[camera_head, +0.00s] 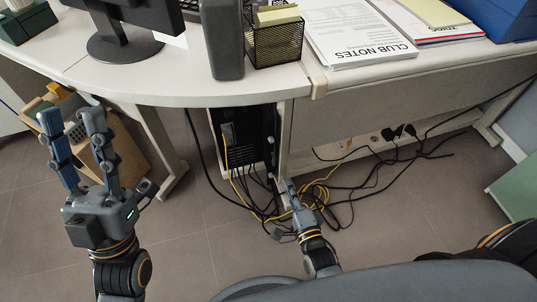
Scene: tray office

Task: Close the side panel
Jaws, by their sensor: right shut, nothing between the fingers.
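A black computer tower (243,150) stands under the desk, with a yellow cable plugged into its rear. A dark upright panel edge (270,135) shows along its right side, beside the desk leg; I cannot tell whether it is the side panel or how far open it stands. My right gripper (286,183) is shut and empty, low in front of the desk leg, just below and right of the tower. It looks close to the tower's lower right side; contact cannot be told. My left gripper (72,117) is open and empty, fingers pointing up, well left of the tower.
Black and yellow cables (320,195) lie tangled on the floor around my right gripper. The desk (190,90) overhangs the tower and carries a monitor stand (125,42), a mesh holder (275,40) and papers.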

